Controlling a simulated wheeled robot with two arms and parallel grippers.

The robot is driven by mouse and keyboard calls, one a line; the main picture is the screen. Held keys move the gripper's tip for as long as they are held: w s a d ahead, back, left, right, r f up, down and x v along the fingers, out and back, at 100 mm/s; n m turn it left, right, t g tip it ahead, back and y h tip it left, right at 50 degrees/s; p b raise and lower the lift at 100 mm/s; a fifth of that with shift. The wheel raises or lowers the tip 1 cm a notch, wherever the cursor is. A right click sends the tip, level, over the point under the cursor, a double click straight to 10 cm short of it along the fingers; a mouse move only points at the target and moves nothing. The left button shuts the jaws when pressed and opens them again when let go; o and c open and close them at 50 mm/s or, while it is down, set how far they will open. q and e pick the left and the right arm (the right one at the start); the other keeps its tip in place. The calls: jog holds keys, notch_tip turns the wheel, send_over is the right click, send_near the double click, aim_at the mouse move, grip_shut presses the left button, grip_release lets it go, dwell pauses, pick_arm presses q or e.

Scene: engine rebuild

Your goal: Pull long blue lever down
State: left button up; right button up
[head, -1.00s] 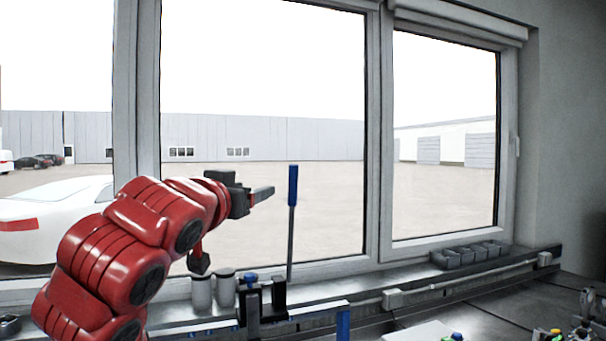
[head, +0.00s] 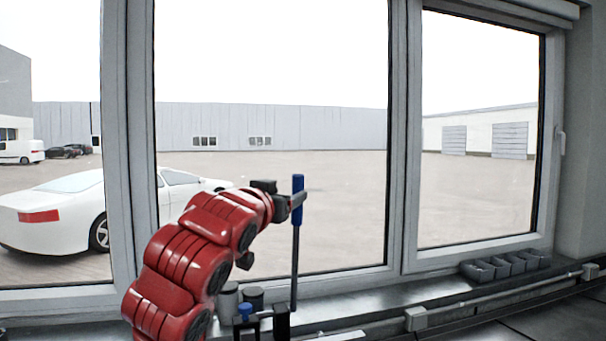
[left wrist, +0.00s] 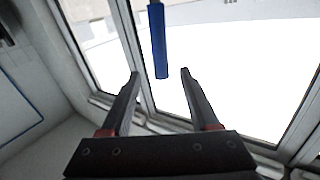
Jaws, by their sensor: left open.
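The long blue lever stands upright in the head view, with a blue handle (head: 298,184) on top of a thin dark rod (head: 294,265). My left gripper (head: 299,200) is at the height of the handle and overlaps it in the head view. I see no clear contact between finger and handle. The lever's base is partly hidden low in the head view. My right gripper is not in view.
Grey canisters (head: 228,300) and a dark fixture with a blue knob (head: 245,311) stand at the lever's foot. A window (head: 270,230) is close behind the lever. Small grey bins (head: 505,264) sit on the sill at the right.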

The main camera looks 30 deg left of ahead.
aim_at(303, 187)
pick_arm(q)
jog(key=p+x, duration=0.6)
jog(key=x, duration=0.4)
jog(key=shift+w+r, duration=0.15)
jog(key=shift+w, duration=0.05)
jog(key=shift+w+a, duration=0.25)
jog(key=shift+w, duration=0.3)
jog(key=shift+s, duration=0.1)
grip_shut()
dwell(0.3)
